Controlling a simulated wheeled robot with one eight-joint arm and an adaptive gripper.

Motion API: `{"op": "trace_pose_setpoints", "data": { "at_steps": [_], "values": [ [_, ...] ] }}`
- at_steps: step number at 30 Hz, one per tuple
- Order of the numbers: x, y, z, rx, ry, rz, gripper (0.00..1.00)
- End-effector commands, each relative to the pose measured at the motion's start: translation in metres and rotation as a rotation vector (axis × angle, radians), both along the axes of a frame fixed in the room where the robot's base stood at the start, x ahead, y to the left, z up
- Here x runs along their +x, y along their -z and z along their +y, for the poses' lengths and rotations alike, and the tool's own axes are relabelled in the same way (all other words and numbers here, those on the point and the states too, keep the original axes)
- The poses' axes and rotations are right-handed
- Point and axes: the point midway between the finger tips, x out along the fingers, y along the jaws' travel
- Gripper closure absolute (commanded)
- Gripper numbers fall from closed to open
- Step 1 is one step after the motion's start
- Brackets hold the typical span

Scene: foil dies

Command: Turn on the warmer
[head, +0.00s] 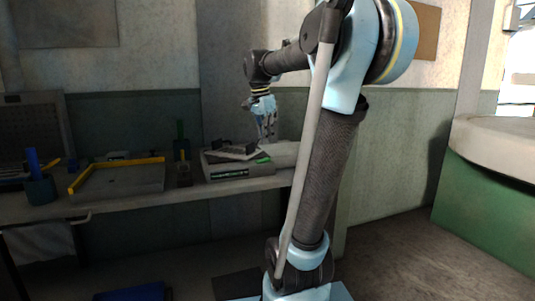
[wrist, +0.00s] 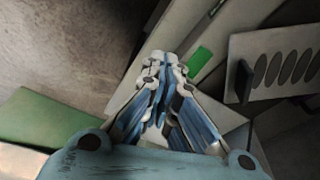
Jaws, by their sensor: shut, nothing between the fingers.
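The warmer appears to be the low, pale grey box (head: 225,171) on the bench, with dark pieces on top and a green patch (head: 262,160) near its right end. My gripper (head: 268,141) points down just above and behind its right end in the head view. In the wrist view the shut, empty fingers (wrist: 163,60) lie beside a green rectangle (wrist: 200,61) on a pale surface. A pale plate with dark oval slots (wrist: 303,40) is to the right. Whether the fingertips touch the box, and whether the warmer is on, I cannot tell.
Left of the box on the bench (head: 120,203) are a yellow-edged tray (head: 118,181), a dark pot holding a blue item (head: 41,188) and a dark holder with a green item (head: 183,172). A green-sided unit (head: 490,215) stands at the right. Floor shows between them.

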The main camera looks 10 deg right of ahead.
Motion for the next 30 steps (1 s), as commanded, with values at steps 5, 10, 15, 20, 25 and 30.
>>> {"op": "trace_pose_setpoints", "data": {
  "at_steps": [5, 10, 15, 20, 25, 30],
  "values": [
    [0.039, -0.028, 0.003, -0.015, 0.159, -0.01, 1.0],
    [0.064, -0.045, 0.006, -0.026, 0.273, -0.019, 1.0],
    [0.076, -0.053, 0.007, -0.033, 0.331, -0.025, 1.0],
    [0.078, -0.055, 0.007, -0.035, 0.345, -0.027, 1.0],
    [0.078, -0.055, 0.007, -0.035, 0.344, -0.027, 1.0],
    [0.078, -0.051, 0.006, -0.035, 0.343, -0.027, 1.0]
  ]
}}
